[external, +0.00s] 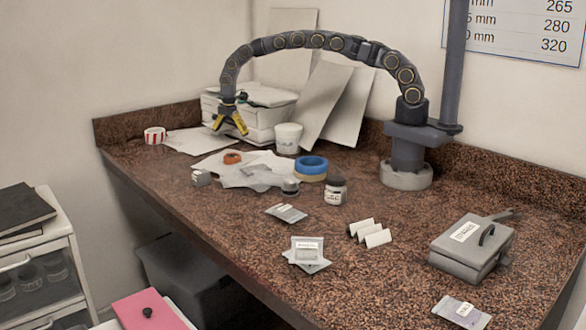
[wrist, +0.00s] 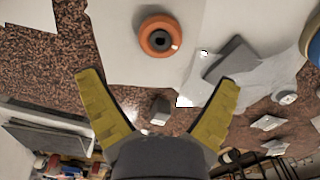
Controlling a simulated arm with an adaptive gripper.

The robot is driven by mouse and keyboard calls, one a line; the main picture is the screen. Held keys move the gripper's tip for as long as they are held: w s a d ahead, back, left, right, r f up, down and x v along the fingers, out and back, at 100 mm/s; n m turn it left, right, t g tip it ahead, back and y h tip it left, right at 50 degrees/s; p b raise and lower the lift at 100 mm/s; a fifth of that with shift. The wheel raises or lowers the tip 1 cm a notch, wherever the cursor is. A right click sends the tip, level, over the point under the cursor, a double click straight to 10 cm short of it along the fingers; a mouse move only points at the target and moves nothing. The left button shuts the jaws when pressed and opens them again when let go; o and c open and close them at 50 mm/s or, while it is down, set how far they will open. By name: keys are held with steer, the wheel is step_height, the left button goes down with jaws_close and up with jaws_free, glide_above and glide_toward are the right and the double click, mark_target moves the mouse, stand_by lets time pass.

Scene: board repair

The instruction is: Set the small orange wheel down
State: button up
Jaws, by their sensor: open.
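The small orange wheel (external: 232,158) lies flat on white paper on the speckled counter. In the wrist view the orange wheel (wrist: 161,38) shows its dark hub, ahead of my fingertips near the top of the picture. My gripper (external: 229,125) has yellow fingers and hangs above the counter, apart from the wheel. In the wrist view my gripper (wrist: 160,85) has its fingers spread wide, with nothing between the tips.
Blue and yellow tape rolls (external: 311,167) and a dark-capped jar (external: 335,191) stand to the right of the wheel. A small grey block (external: 201,178) sits near the front edge. A white cup (external: 288,138) and leaning panels stand behind. The counter's front right is partly clear.

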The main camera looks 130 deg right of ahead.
steer(key=w+a+r+m, duration=0.1)
steer(key=w+a+r, duration=0.3)
steer(key=a+r, duration=1.05)
steer(key=s+a+r+m+g, duration=0.1)
steer(key=s+a+r, duration=0.15)
steer(key=a, duration=0.45)
steer(key=s+a+r, duration=0.1)
steer(key=a+r, duration=0.2)
steer(key=a, duration=0.3)
steer(key=s+a+r+m, duration=0.1)
steer(key=s+a, duration=1.7)
steer(key=s, duration=0.3)
steer(key=shift+s+a+r+m+g, duration=0.15)
steer(key=shift+s+a+m+g, duration=0.05)
steer(key=shift+s+m+g, duration=0.1)
